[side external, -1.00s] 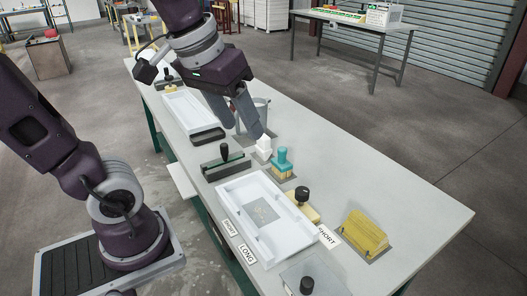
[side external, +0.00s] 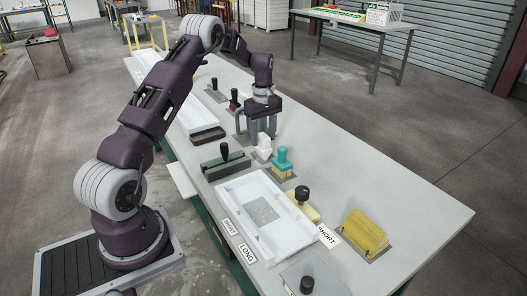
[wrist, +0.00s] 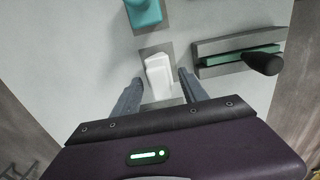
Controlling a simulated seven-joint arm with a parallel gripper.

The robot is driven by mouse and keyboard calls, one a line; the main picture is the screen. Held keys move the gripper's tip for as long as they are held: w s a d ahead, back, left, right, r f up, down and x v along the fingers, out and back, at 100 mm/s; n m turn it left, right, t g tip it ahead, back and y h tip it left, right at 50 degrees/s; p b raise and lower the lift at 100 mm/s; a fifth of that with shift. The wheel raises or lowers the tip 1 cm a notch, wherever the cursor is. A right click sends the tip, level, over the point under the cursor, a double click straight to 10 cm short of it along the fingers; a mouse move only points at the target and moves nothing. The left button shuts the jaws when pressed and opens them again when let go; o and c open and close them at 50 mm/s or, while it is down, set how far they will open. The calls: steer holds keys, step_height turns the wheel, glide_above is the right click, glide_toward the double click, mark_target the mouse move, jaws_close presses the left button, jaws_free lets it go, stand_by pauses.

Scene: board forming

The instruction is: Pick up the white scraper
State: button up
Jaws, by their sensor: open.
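The white scraper (side external: 264,147) stands upright on a small grey patch on the table, between the gripper and a teal-handled tool. It also shows in the wrist view (wrist: 158,76), just ahead of the space between my fingertips. My gripper (side external: 261,138) points down, close behind the scraper. Its two fingers are spread, with nothing held between them. In the wrist view the fingers (wrist: 159,88) lie left and right of the scraper's near end. I cannot tell whether a finger touches it.
The teal-handled tool (side external: 283,161) stands close to the scraper. A grey tool with a black knob (side external: 225,169) lies to the left. A white tray (side external: 232,200) is in front. A yellow block (side external: 365,233) stands right. The table's right rear is clear.

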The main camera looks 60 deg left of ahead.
steer(key=shift+f, duration=0.6)
jaws_close()
stand_by(0.9)
